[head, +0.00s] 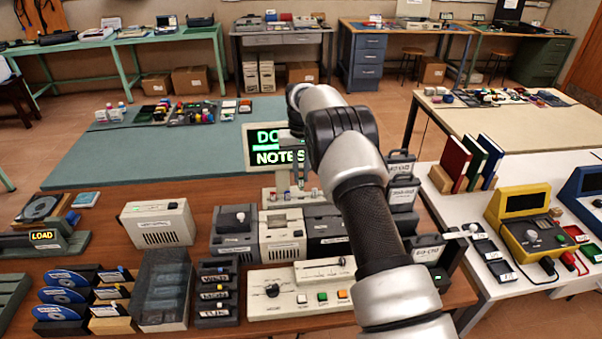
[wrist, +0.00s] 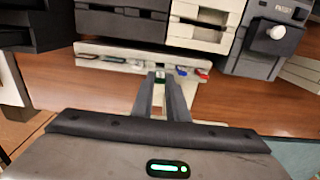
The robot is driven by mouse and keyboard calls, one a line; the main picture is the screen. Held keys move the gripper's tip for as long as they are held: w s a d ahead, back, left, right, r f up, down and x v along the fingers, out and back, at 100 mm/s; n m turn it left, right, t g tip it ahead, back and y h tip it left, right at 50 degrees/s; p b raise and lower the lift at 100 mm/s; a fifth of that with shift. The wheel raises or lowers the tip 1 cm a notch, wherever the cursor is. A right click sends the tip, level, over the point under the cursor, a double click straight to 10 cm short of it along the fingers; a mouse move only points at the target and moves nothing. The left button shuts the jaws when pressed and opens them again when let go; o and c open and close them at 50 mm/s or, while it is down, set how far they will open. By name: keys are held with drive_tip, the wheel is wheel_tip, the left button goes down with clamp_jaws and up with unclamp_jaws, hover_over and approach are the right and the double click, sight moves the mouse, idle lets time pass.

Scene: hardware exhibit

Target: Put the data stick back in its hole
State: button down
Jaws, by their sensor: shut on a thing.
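The data stick (wrist: 160,74) is a small thing, mostly hidden between my fingertips; only a pale and dark end shows. My gripper (wrist: 160,82) is shut on it in the wrist view. In the head view the gripper (head: 292,168) hangs in front of the display screen, partly hidden by my arm. A white holder strip (wrist: 108,66) lies just beyond the fingertips in the wrist view, with several small coloured sticks, including a blue one (wrist: 182,71) and a red one (wrist: 203,73). The strip also shows in the head view (head: 284,194). I cannot tell whether the held stick touches the strip.
The screen (head: 258,137) reads "NOTES" in green. Grey and white drive boxes (head: 281,222) stand in front of the strip. A control panel (head: 298,304) lies nearer. The teal mat (head: 150,165) behind is largely clear to the left.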

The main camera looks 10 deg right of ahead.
sight(301, 187)
drive_tip(key=shift+f+b, duration=1.35)
drive_tip(key=shift+f, duration=1.25)
drive_tip(key=c, duration=1.7)
unclamp_jaws()
drive_tip(key=shift+o, duration=0.2)
drive_tip(key=shift+r, duration=0.15)
drive_tip(key=shift+r+p, duration=2.2)
drive_tip(key=shift+r, duration=1.65)
